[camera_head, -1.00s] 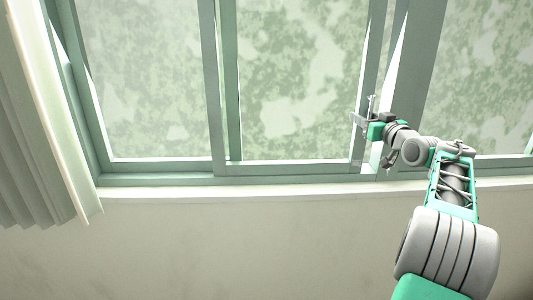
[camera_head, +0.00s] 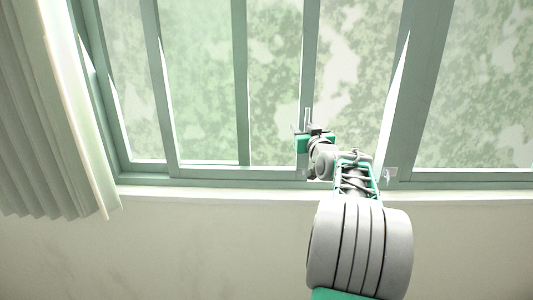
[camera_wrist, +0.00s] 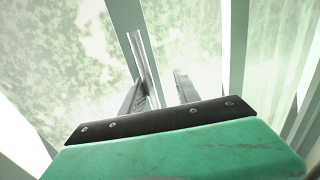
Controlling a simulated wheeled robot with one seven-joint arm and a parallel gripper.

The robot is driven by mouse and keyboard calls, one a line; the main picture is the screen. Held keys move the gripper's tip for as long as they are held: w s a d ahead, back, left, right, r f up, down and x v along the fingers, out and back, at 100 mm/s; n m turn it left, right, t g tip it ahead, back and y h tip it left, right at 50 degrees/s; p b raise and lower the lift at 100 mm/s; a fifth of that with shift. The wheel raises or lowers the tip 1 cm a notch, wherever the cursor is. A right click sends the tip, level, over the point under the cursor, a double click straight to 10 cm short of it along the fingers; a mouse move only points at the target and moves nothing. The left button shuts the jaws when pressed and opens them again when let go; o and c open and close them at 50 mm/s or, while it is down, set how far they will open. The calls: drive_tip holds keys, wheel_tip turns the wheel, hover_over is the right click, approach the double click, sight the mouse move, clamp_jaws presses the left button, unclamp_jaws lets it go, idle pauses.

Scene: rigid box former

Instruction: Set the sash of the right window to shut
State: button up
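A green-framed sliding sash (camera_head: 161,90) stands left of a thick post (camera_head: 415,90). Its right stile (camera_head: 310,60) carries an upright silver bar handle (camera_head: 308,117). My gripper (camera_head: 303,128) is at this handle, low on the stile. In the wrist view, my gripper (camera_wrist: 160,92) has its two fingers apart, with a gap between them. The silver handle (camera_wrist: 138,55) rises beside the left finger; I cannot tell whether they touch. A gap shows between the sash's right stile and the post. Which window counts as the right one is not clear from the view.
A pleated curtain (camera_head: 50,120) hangs at the left beside the frame. A pale sill (camera_head: 230,196) runs below the window. A fixed upright bar (camera_head: 241,80) crosses behind the sash. Another pane (camera_head: 480,90) lies right of the post. A small white fitting (camera_head: 390,174) sits near the post's foot.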

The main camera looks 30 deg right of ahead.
drive_tip(key=d+b+v, duration=0.1)
drive_tip(key=b+v, duration=0.2)
drive_tip(key=v, duration=0.4)
drive_tip(key=w+a+f+n+g+y, duration=0.1)
drive_tip(key=w+a+f+y, duration=0.1)
drive_tip(key=a+f, duration=0.3)
drive_tip(key=a, duration=0.3)
drive_tip(key=shift+a+f+g, duration=0.25)
drive_tip(key=shift+f+g, duration=0.05)
